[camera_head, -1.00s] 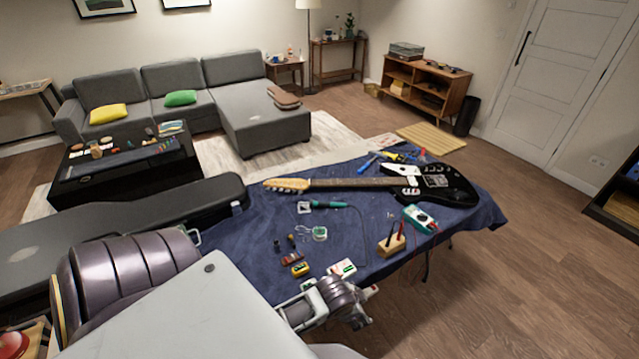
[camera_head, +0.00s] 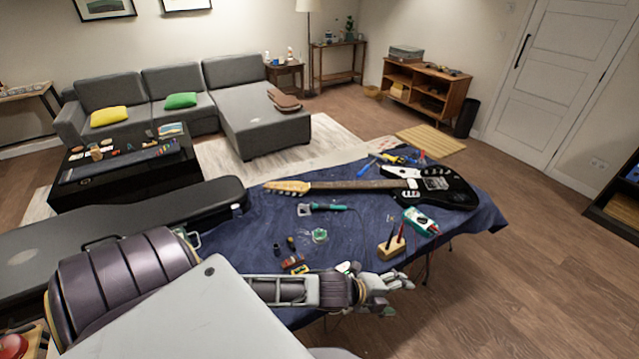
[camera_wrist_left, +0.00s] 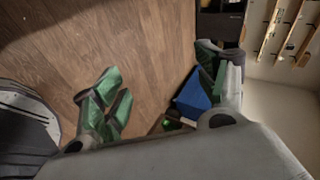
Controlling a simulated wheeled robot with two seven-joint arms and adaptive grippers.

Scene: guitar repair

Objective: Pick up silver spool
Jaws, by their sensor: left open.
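A small round item (camera_head: 319,235), pale with green, lies on the blue cloth near the middle of the table in the head view. It is the most spool-like thing there, but it is too small for me to be sure that it is the silver spool. My left gripper (camera_head: 396,282) is open and appears empty, to the right of that item and nearer to me, by the table's front edge. In the left wrist view its fingers (camera_wrist_left: 165,85) are spread apart over wood floor, and no spool shows. My right gripper is not in view.
The guitar (camera_head: 440,184) lies across the table's back. A soldering iron (camera_head: 325,207), dark bottles (camera_head: 291,243), a wooden block with tools (camera_head: 391,247) and a multimeter (camera_head: 421,221) are on the cloth (camera_head: 262,215). A guitar case (camera_head: 215,194) is at left.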

